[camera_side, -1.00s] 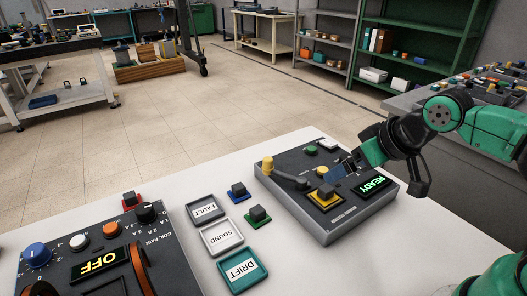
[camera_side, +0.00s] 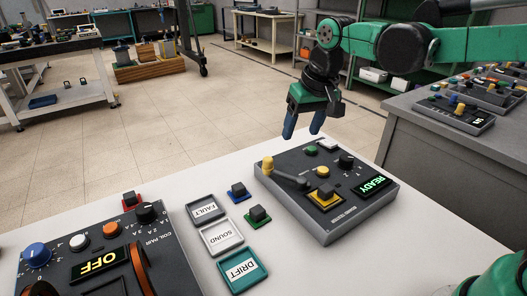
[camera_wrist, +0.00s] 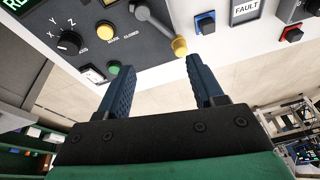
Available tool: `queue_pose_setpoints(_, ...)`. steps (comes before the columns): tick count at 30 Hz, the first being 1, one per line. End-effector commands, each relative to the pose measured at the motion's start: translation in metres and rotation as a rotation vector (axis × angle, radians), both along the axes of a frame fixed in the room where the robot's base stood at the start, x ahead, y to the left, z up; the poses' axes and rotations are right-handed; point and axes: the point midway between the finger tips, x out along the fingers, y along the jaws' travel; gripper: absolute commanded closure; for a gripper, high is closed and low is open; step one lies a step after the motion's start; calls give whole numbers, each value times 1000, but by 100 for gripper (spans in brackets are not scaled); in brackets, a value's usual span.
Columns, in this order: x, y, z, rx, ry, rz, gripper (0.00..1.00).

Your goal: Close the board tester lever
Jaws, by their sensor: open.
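The board tester (camera_side: 322,222) is a dark grey box on the white table with a green READY display (camera_side: 374,184). Its lever (camera_side: 287,178) is a grey arm with a yellow knob (camera_side: 267,163) at the box's left edge. A black block (camera_side: 325,191) sits in the yellow socket (camera_side: 325,203). My gripper (camera_side: 303,134) is open and empty, above and behind the tester, fingers pointing down. In the wrist view, the lever knob (camera_wrist: 179,47) shows just ahead of the gap between my blue fingers (camera_wrist: 160,85), apart from both.
FAULT (camera_side: 206,209), SOUND (camera_side: 222,236) and DRIFT (camera_side: 242,268) trays lie left of the tester. Blocks on a blue (camera_side: 238,190), a green (camera_side: 258,214) and a red base (camera_side: 130,199) stand nearby. A coil panel reading OFF (camera_side: 98,263) is at front left.

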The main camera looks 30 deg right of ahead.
Motion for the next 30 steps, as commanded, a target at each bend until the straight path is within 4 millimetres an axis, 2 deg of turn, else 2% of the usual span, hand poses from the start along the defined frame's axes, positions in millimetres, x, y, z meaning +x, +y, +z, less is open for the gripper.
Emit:
queue_pose_setpoints(1,14,4,-4,3,37,-14,39)
queue_pose_setpoints(3,30,9,-12,6,90,-38,39)
queue_pose_setpoints(6,48,15,-26,8,158,-72,39)
queue_pose_setpoints(10,63,22,-43,5,227,-105,39)
queue_pose_setpoints(17,71,26,-60,1,274,-129,39)
queue_pose_setpoints(27,71,26,-104,1,274,-129,39)
queue_pose_setpoints(30,71,25,-111,1,273,-129,39)
